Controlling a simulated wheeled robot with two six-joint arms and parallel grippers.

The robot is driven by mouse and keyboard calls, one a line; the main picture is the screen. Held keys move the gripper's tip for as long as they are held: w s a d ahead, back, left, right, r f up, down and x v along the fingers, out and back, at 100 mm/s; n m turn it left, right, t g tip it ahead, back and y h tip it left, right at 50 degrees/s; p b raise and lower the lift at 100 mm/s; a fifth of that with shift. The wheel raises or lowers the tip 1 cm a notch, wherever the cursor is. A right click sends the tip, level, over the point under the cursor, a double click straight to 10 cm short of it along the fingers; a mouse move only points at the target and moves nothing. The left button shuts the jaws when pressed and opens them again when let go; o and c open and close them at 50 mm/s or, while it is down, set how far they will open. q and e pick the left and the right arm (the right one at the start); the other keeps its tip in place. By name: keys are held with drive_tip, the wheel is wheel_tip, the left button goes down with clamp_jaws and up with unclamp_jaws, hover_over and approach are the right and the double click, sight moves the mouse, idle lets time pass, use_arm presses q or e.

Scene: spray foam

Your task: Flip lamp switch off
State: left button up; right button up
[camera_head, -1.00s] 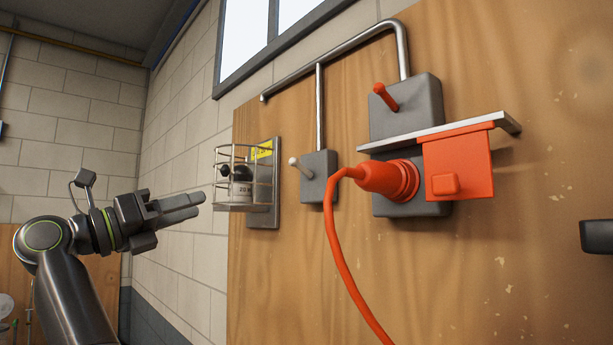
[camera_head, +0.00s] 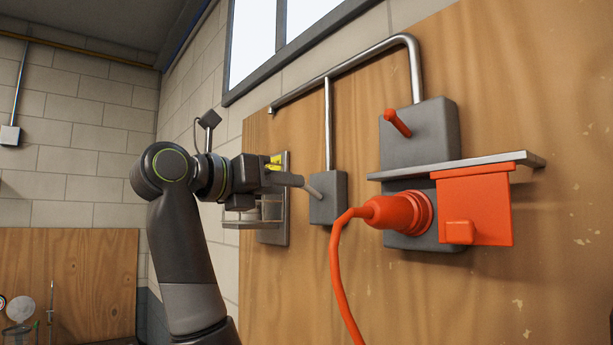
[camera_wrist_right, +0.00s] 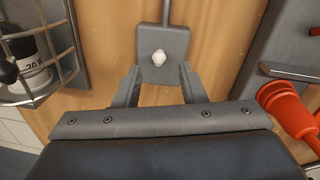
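The lamp switch is a small grey box (camera_head: 328,199) on the wooden wall board, with a conduit running up from it. Its short lever (camera_head: 314,191) sticks out to the upper left. Its tip is covered by my finger in the head view. In the right wrist view the lever's white tip (camera_wrist_right: 159,57) shows head-on against the grey box (camera_wrist_right: 163,43). My right gripper (camera_head: 300,181) is at the lever, fingers pointing at the box. In the wrist view its fingers (camera_wrist_right: 160,76) are apart, with the tip between and just beyond them; contact cannot be told. My left gripper is not in view.
A wire cage (camera_wrist_right: 42,70) with a lamp or bottle inside hangs left of the switch, partly behind my gripper. To the right are an orange plug (camera_head: 396,213) with its cable, a metal ledge (camera_head: 460,168) and a box with a red lever (camera_head: 398,123).

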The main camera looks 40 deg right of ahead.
sight(310, 190)
drive_tip(key=d+p, duration=0.1)
drive_tip(key=d, duration=0.3)
drive_tip(key=shift+d+r+p, duration=0.15)
drive_tip(key=shift+d+p, duration=0.1)
drive_tip(key=shift+p, duration=0.1)
drive_tip(key=shift+d, duration=0.8)
drive_tip(key=shift+a, duration=0.1)
drive_tip(key=shift+c, duration=0.3)
clamp_jaws()
